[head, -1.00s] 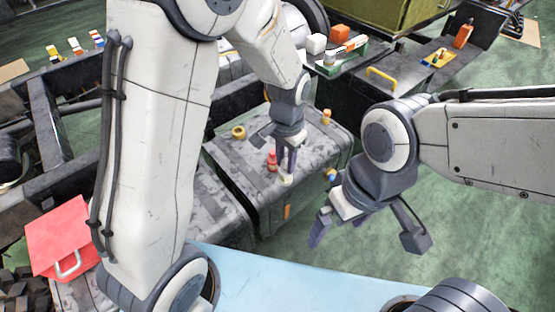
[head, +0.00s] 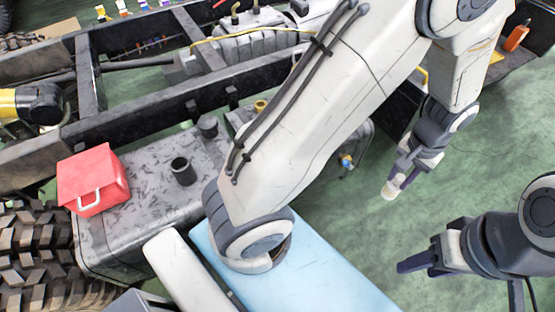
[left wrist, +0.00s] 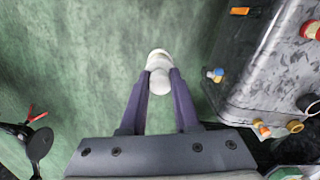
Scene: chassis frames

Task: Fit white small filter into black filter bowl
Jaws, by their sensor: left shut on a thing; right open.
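The white small filter (head: 389,192) is a short pale cylinder between the purple fingertips of my left gripper (head: 396,180). The left gripper is shut on it and holds it in the air above the green floor. In the left wrist view the filter (left wrist: 159,75) shows pinched between the fingers. The black filter bowl (head: 183,170) is a dark, open-topped cup. It stands upright on a grey tank, far left of the left gripper and apart from it. My right gripper (head: 416,262) is open and empty at the lower right.
A red box (head: 93,180) with a white handle sits on the grey tank (head: 140,225) left of the bowl. A tyre (head: 45,230) is at the lower left, and chassis rails (head: 130,128) run behind the tank. My left arm crosses the middle. The green floor at right is clear.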

